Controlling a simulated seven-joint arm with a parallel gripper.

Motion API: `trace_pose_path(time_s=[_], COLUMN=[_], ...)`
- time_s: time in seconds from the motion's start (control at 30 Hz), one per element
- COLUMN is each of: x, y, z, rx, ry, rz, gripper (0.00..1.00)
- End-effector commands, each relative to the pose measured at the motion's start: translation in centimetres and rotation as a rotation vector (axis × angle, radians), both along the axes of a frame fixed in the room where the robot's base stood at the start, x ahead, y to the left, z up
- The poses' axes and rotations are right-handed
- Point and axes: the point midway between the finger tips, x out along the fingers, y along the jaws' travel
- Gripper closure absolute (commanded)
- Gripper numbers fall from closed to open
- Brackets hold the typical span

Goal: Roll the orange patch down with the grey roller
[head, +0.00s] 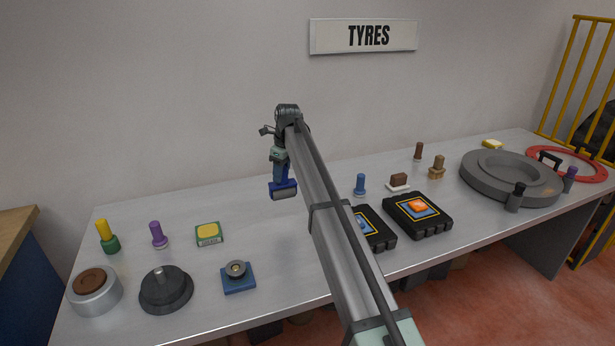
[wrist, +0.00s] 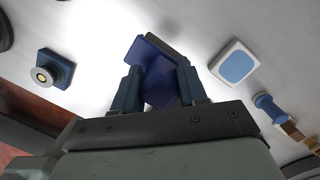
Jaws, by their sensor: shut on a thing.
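My gripper (head: 281,179) is raised above the middle of the table and is shut on the roller. The roller has a blue frame (head: 283,187) and a grey drum (head: 285,195) at its lower end. In the wrist view the blue frame (wrist: 157,72) sits between the two fingers, and only a dark edge of the drum shows. The orange patch (head: 418,205) lies on a black block (head: 432,227), inside a blue and yellow square, to the right of my arm. The roller is well apart from it. The patch does not show in the wrist view.
Another black block (head: 378,238) with a blue patch is partly behind my arm. A blue peg (head: 360,185), a white-based brown block (head: 398,181) and a big grey tyre (head: 510,178) stand nearby. At the left are several pegs, discs and a blue block (head: 238,278).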

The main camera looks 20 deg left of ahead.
Motion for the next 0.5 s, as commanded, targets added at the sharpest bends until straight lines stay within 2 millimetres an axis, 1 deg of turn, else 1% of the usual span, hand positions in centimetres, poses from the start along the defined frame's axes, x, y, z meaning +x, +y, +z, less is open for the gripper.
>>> trace_pose_path(time_s=[0.17, 0.37, 0.5], x=[3.1, 7.6, 10.6], y=[-3.7, -9.9, -14.5], z=[0.2, 1.1, 1.9], rx=[0.0, 0.001, 0.001], ry=[-0.001, -0.002, -0.002], rz=[-0.049, -0.128, -0.183], gripper=[1.0, 1.0, 1.0])
